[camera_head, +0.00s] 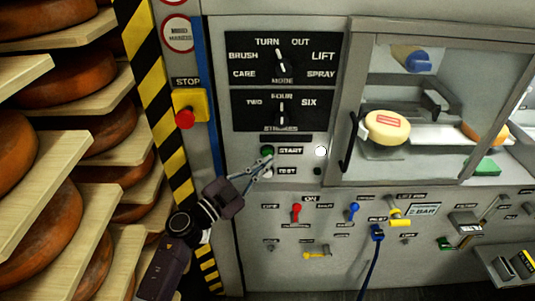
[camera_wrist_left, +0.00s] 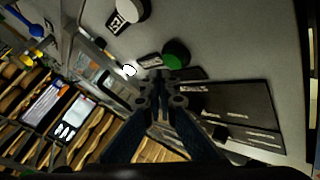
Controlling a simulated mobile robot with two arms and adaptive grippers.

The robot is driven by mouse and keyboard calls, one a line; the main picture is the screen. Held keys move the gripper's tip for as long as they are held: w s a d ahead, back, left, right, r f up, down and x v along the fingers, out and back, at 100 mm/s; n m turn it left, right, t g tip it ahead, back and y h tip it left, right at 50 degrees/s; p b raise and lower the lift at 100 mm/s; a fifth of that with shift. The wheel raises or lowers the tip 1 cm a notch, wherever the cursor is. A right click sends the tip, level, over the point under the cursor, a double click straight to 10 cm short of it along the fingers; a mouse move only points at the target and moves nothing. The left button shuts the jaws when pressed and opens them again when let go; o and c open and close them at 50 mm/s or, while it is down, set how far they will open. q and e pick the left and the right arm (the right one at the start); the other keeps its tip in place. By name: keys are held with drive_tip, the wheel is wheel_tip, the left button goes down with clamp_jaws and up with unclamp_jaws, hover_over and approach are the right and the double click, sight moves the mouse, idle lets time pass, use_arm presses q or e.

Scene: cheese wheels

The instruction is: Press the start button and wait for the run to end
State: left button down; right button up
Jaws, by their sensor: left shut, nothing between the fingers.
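The green start button (camera_head: 267,151) sits on the grey panel beside the START label (camera_head: 290,151). It also shows in the left wrist view (camera_wrist_left: 176,54), just past my fingertips. My left gripper (camera_head: 268,163) is shut and empty, its tips at the lower edge of the button in the head view. I cannot tell whether the tips touch the button. A white lamp (camera_head: 320,152) to the right of the label shows bright. The mode dial (camera_head: 281,61) and strokes dial (camera_head: 282,107) are above. My right gripper is not in view.
A red stop button (camera_head: 185,118) on a yellow box is to the left. A clear-fronted chamber with a cheese wheel (camera_head: 387,127) is at right, with a black handle (camera_head: 348,143). Valves and a blue hose (camera_head: 374,255) are below. Cheese shelves (camera_head: 45,210) stand at far left.

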use_arm(q)
drive_tip(key=shift+w, duration=0.15)
drive_tip(key=shift+w, duration=0.25)
